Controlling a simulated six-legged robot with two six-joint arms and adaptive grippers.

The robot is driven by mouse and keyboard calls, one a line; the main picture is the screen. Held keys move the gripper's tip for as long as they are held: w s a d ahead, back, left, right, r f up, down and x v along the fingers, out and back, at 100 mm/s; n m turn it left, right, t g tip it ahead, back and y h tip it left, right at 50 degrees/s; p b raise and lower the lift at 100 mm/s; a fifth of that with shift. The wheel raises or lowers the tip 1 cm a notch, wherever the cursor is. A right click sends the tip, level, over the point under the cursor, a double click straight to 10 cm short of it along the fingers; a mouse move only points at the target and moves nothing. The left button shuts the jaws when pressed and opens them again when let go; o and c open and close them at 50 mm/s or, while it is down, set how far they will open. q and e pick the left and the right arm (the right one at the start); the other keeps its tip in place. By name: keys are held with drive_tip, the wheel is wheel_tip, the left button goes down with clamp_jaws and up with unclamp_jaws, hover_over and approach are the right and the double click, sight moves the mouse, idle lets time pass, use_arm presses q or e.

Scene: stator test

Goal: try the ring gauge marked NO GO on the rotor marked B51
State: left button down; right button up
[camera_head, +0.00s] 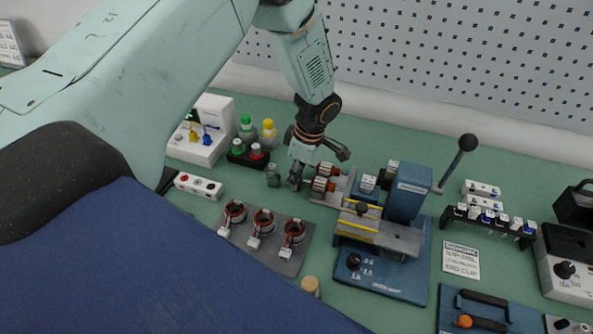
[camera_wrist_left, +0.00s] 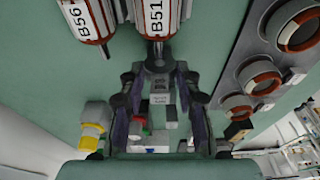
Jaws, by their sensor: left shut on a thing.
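The rotor marked B51 (camera_wrist_left: 157,18) points its shaft at my left gripper in the left wrist view. The rotor marked B56 (camera_wrist_left: 86,22) lies beside it. In the head view two rotors (camera_head: 325,184) lie on a grey rest right of the gripper. My left gripper (camera_head: 297,181) is shut on a small grey gauge (camera_wrist_left: 160,99); its label is too small to read surely. The gauge's dark upper end (camera_wrist_left: 157,66) is at B51's shaft end; I cannot tell whether it is around the shaft. Another grey gauge-like piece (camera_head: 273,177) stands left of the gripper. My right gripper is not in view.
A blue-based press (camera_head: 385,270) with a black-knobbed lever stands right of the rotors. A grey plate (camera_head: 287,267) with three wound stators is in front. A white box (camera_head: 205,150) and coloured-capped bottles (camera_head: 268,130) stand behind left.

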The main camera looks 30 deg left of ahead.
use_arm(q)
drive_tip(key=shift+w+d, duration=0.15)
drive_tip(key=shift+w, duration=0.05)
drive_tip(key=shift+d, duration=0.35)
idle(1.7)
drive_tip(key=shift+s+a, duration=0.15)
drive_tip(key=shift+a, duration=0.4)
idle(1.1)
drive_tip(key=shift+a, duration=0.25)
drive_tip(key=shift+r+p, duration=2)
drive_tip(key=shift+r, duration=0.6)
drive_tip(key=shift+s, duration=0.1)
